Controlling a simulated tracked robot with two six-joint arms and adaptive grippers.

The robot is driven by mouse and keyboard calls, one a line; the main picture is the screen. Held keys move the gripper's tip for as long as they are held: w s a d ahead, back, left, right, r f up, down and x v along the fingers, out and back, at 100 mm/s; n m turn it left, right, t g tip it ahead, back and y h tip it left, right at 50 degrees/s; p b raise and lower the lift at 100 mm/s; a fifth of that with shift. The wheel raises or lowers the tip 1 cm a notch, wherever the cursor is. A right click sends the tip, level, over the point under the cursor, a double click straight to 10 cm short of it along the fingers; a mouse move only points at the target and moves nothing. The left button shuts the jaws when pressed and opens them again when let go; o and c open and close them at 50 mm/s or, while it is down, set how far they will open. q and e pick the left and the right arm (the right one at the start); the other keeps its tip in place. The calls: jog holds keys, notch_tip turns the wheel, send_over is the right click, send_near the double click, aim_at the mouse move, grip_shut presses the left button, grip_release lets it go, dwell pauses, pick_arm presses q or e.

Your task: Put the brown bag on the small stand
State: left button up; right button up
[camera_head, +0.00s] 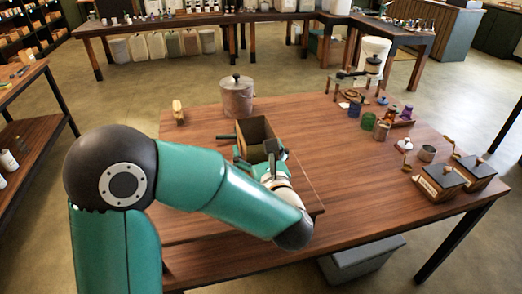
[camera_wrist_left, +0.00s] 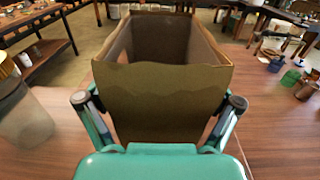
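The brown bag (camera_head: 258,138), open at the top, stands upright on the wooden table in front of my left arm. It fills the middle of the left wrist view (camera_wrist_left: 165,95). My left gripper (camera_head: 254,148) is around its near end; in the wrist view its spread fingers (camera_wrist_left: 160,101) flank the bag, with small gaps seeming to show at both sides. A small stand (camera_head: 345,74) with thin legs is at the table's far right, and a white bucket (camera_head: 375,48) shows at it. My right gripper is not in view.
A metal canister (camera_head: 237,97) stands just behind the bag, and a yellowish block (camera_head: 178,112) lies left of it. Small colored jars (camera_head: 369,121) cluster before the stand. Two wooden grinder boxes (camera_head: 441,181) sit at right. The table's middle right is clear.

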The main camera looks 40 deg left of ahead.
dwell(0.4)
pick_arm(q)
jog(key=b+v, duration=0.3)
jog(key=v, duration=0.9)
